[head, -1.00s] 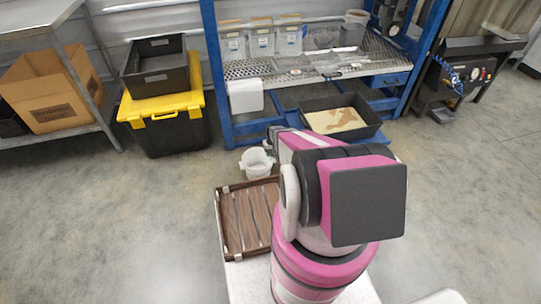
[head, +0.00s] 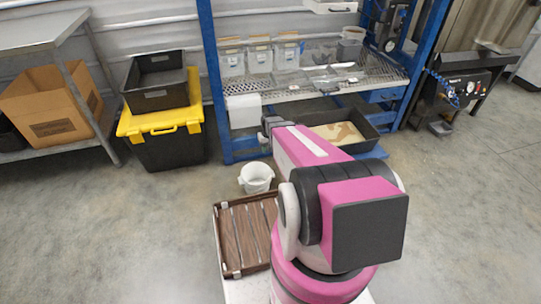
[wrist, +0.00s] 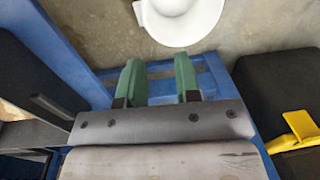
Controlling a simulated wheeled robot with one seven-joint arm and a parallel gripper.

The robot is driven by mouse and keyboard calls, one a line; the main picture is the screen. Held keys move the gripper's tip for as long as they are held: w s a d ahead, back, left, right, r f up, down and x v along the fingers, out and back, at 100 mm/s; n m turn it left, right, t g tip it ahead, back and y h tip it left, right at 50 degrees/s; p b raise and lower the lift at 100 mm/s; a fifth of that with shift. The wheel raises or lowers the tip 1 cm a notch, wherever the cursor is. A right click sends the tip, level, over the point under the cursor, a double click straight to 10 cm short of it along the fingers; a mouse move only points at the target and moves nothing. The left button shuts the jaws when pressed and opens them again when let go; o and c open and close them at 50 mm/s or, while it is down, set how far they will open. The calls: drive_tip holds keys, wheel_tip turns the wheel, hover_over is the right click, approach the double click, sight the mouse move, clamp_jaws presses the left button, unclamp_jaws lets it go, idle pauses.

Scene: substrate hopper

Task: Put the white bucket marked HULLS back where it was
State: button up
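A white bucket (head: 257,178) stands upright on the concrete floor in the head view, between the blue rack and a brown slatted tray. No HULLS marking can be read on it. Its round white rim, cut off by the top edge, also shows in the wrist view (wrist: 180,12). My gripper (wrist: 158,78) has two green fingers, spread apart with nothing between them. The bucket lies beyond the fingertips, apart from them. In the head view my gripper (head: 268,125) is small and partly hidden by my arm, above the floor near the rack's front.
The blue rack (head: 222,85) has a mesh shelf with labelled clear containers and a grey pail (head: 352,34). A black tray (head: 365,128) sits low in it. A yellow-lidded black tote (head: 165,150) stands left. The brown slatted tray (head: 229,270) is beside my arm.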

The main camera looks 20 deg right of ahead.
drive_tip(key=s+a+r, duration=0.3)
drive_tip(key=s+r, duration=0.5)
drive_tip(key=r, duration=0.2)
drive_tip(key=s+a+r, duration=0.3)
drive_tip(key=s+r, duration=0.6)
drive_tip(key=r, duration=0.1)
drive_tip(key=shift+h, duration=0.4)
